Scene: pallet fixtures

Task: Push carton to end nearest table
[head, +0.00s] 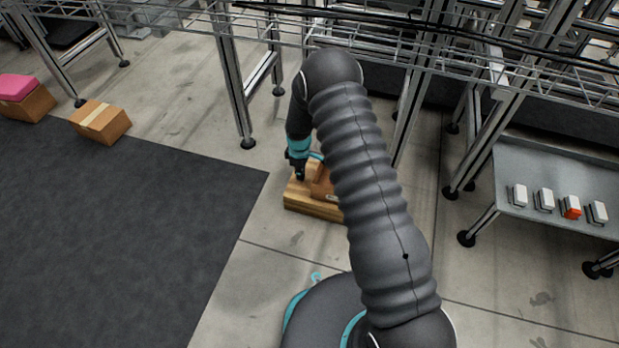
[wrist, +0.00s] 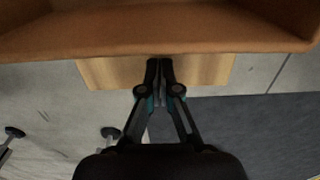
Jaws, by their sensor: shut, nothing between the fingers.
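A brown carton (head: 321,181) sits on a low wooden pallet (head: 309,206) on the floor, partly hidden behind my arm in the head view. In the wrist view the carton (wrist: 160,30) fills the top of the picture, and the pale wooden pallet (wrist: 105,72) shows below it. My gripper (head: 299,176) is at the left side of the carton, low over the pallet. In the wrist view its two fingers (wrist: 160,64) are together and empty, with the tips close to the carton's edge. I cannot tell whether they touch it.
A grey table (head: 550,220) with several small white boxes and an orange-marked one stands at the right. Metal frame legs (head: 236,85) rise behind the pallet. A dark mat (head: 110,230) covers the left floor. Another carton (head: 101,122) lies at upper left.

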